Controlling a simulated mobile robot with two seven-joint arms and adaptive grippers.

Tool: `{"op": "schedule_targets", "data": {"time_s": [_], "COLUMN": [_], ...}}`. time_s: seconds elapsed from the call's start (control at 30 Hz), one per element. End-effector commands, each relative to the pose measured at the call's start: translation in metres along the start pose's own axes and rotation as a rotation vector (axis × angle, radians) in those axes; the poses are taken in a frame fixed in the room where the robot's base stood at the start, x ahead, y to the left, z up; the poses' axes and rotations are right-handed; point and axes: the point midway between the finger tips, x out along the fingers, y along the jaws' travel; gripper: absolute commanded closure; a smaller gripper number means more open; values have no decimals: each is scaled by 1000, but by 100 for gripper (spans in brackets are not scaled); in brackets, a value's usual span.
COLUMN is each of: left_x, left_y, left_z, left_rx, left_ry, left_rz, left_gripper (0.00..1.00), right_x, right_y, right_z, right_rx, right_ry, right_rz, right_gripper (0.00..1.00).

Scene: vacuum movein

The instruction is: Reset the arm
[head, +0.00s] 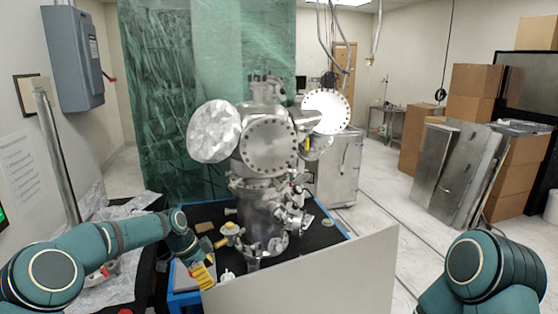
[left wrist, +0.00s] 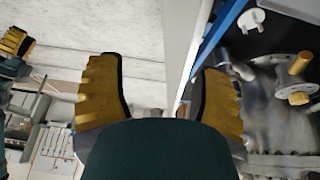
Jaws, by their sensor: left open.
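My left arm comes in from the left in the head view, and its left gripper (head: 203,274) has yellow fingers beside the left end of a pale upright panel (head: 320,275). In the left wrist view the two yellow fingers of the left gripper (left wrist: 160,95) are spread wide. The panel's edge (left wrist: 183,50) shows between them; I cannot tell whether it lies within the jaws or beyond. My right arm (head: 480,270) shows only as a teal bend at the lower right. Yellow fingers at the left edge of the left wrist view look like my right gripper (left wrist: 15,42), partly cut off.
A steel vacuum chamber (head: 265,145) stands on a dark, blue-edged table (head: 315,235) behind the panel. Small metal fittings (head: 229,230) lie near the left gripper. A grey wall box (head: 75,58) hangs at left.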

Motion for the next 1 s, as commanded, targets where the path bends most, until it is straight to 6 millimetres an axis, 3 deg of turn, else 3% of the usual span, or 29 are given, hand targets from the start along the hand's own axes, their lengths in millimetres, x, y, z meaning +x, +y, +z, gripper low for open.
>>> {"op": "schedule_targets", "data": {"time_s": [0.27, 0.4, 0.6, 0.8, 1.0], "left_x": [85, 134, 185, 200, 196], "left_y": [58, 109, 200, 283, 325], "left_z": [-13, -11, 14, 49, 71], "left_rx": [-257, -473, -853, -1208, -1398], "left_ry": [37, 55, 59, 45, 40], "left_rz": [9, 14, 3, -49, -99], "left_gripper": [34, 34, 34, 34, 34], "right_x": [3, 4, 6, 8, 9], "right_y": [1, 1, 2, 3, 3], "right_z": [0, 1, 2, 3, 4], "right_rx": [-1, -1, -2, -2, -3], "right_ry": [-1, -3, -5, -7, -8], "right_rz": [0, 0, -1, -1, -1], "right_gripper": [53, 53, 53, 53, 53]}}
